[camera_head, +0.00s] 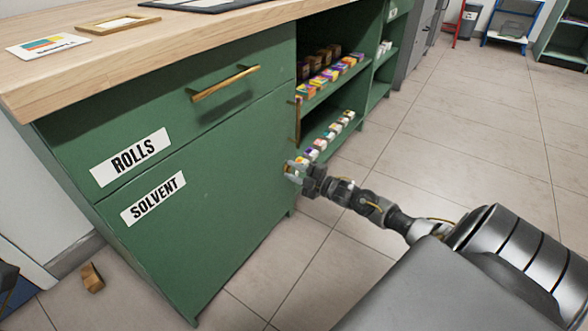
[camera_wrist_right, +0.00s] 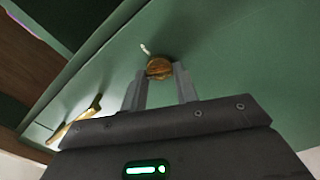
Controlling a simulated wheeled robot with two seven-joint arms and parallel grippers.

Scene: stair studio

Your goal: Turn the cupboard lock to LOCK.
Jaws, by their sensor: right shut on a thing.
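The green cupboard door marked SOLVENT (camera_head: 201,215) is closed, below a drawer front marked ROLLS (camera_head: 128,156). My right gripper (camera_head: 291,168) is at the right edge of this door. In the right wrist view, a round brass lock knob (camera_wrist_right: 159,67) sits between the two fingertips of my right gripper (camera_wrist_right: 160,84), which are shut on it. A small white mark (camera_wrist_right: 145,48) shows on the green face just beyond the knob. The lettering around the lock is too small to read. My left gripper is not in view.
A brass bar handle (camera_head: 224,83) is on the drawer, and a vertical brass handle (camera_head: 297,120) stands just above my right gripper. Open shelves with small colourful boxes (camera_head: 325,76) are to the right. A wooden block (camera_head: 92,278) lies on the floor at left. The tiled floor at right is clear.

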